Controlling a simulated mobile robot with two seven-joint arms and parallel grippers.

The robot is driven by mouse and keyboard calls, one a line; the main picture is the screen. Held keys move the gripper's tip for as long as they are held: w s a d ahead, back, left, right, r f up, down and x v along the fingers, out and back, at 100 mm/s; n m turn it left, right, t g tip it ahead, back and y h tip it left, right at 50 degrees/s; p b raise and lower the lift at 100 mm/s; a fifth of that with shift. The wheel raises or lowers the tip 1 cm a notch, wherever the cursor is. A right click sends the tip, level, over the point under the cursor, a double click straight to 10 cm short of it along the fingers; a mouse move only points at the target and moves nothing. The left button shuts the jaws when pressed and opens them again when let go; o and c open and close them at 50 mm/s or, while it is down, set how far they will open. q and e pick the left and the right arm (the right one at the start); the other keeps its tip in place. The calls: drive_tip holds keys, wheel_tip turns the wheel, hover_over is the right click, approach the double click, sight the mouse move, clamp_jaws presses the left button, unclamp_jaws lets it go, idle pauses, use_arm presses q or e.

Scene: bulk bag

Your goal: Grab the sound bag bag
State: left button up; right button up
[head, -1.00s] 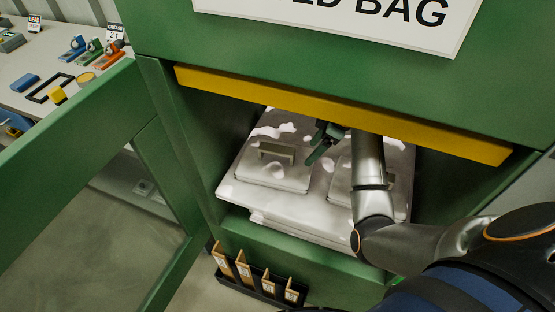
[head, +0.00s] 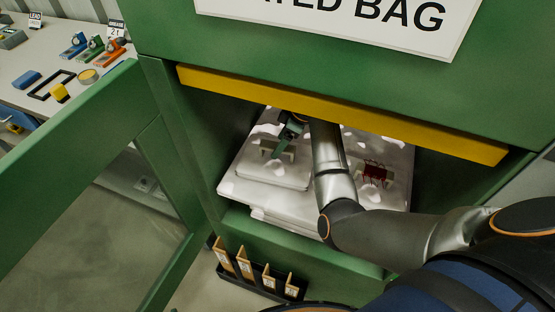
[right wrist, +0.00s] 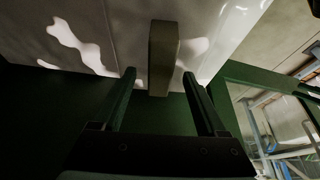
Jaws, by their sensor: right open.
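Two pale block-like bags lie side by side in the green cabinet. The left bag (head: 262,172) has a plain beige strap or handle (head: 270,146) on top. The right bag (head: 368,193) has dark red strands at its strap (head: 375,172). My right gripper (head: 284,142) is open over the left bag, at its strap. In the right wrist view the strap (right wrist: 163,55) stands between the two open fingers of my right gripper (right wrist: 160,76), with a gap on each side. My arm covers part of the space between the bags. My left gripper is not in view.
A yellow bar (head: 330,111) crosses the top of the cabinet opening, above my arm. The green door (head: 70,150) stands open at the left. A black rack with wooden tags (head: 265,281) is below the opening. A cluttered table (head: 50,75) is far left.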

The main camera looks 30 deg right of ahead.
clamp_jaws()
idle(0.4)
idle(0.7)
drive_tip(key=shift+r, duration=0.1)
